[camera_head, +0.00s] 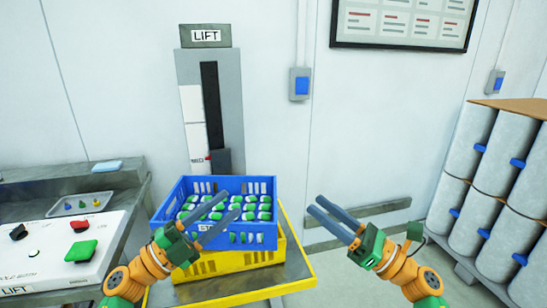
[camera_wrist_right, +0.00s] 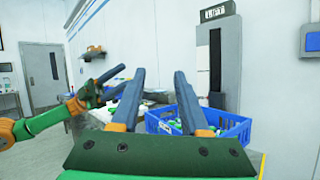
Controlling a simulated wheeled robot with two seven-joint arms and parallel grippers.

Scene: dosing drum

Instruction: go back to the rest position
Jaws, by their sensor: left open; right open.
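My left gripper (camera_head: 208,218) is open and empty, its fingers over the front part of the blue crate (camera_head: 183,196) in the head view; I cannot tell if they touch it. My right gripper (camera_head: 334,220) is open and empty, to the right of the crate and apart from it. In the right wrist view the right gripper's fingers (camera_wrist_right: 158,102) are spread with nothing between them. My left gripper also shows there (camera_wrist_right: 107,88), at the left. The blue crate holds many green and white pieces.
The blue crate sits on a yellow crate (camera_head: 225,262) on a yellow-edged platform (camera_head: 300,265) before the LIFT column (camera_head: 184,72). A control panel (camera_head: 60,250) with a green button (camera_head: 81,250) stands at left. Grey drums (camera_head: 470,140) are stacked at right. Floor between is clear.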

